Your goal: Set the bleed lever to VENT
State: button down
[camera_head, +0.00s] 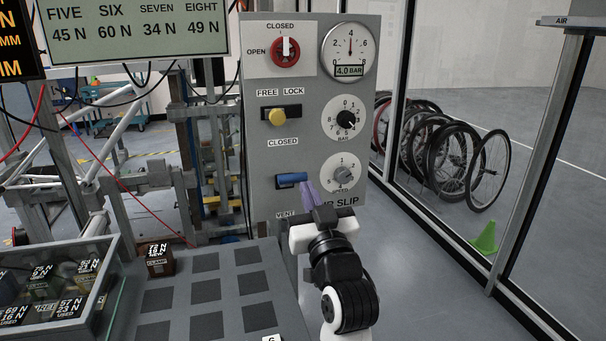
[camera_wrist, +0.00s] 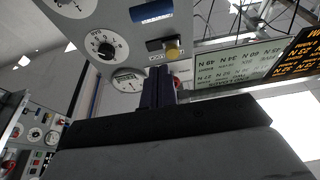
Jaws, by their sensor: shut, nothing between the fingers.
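The bleed lever (camera_head: 291,180) has a blue handle on the grey panel. It lies about level, with the CLOSED label (camera_head: 283,142) above it and the VENT label (camera_head: 285,214) below. My gripper (camera_head: 306,190) has purple fingers, shut and empty, just right of the handle's right end in the head view. I cannot tell if they touch it there. In the wrist view the fingertips (camera_wrist: 158,72) stand apart from the handle.
The panel also holds a red valve (camera_head: 286,50), a yellow knob (camera_head: 278,116), a gauge (camera_head: 347,51) and two dials close to my gripper. A table with dark squares (camera_head: 206,291) and a glass-sided case (camera_head: 60,311) are at the lower left. A glass partition stands right.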

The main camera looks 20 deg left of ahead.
jog(key=shift+a, duration=0.1)
notch_tip(320, 180, up, 3)
jog(key=p, duration=0.3)
send_over(296, 180)
jog(key=s+d, duration=0.1)
jog(key=s, duration=0.1)
jog(key=shift+w+a+f+p, duration=0.15)
jog(key=shift+f+p, duration=0.15)
jog(key=shift+f, duration=0.65)
jog(key=shift+w+a+f+p, duration=0.15)
jog(key=shift+f+p, duration=0.1)
jog(key=shift+f, duration=0.65)
jog(key=shift+d, duration=0.1)
jog(key=shift+s+f+t+b, duration=0.1)
jog(key=shift+f+t+b, duration=0.25)
jog(key=shift+b, duration=0.65)
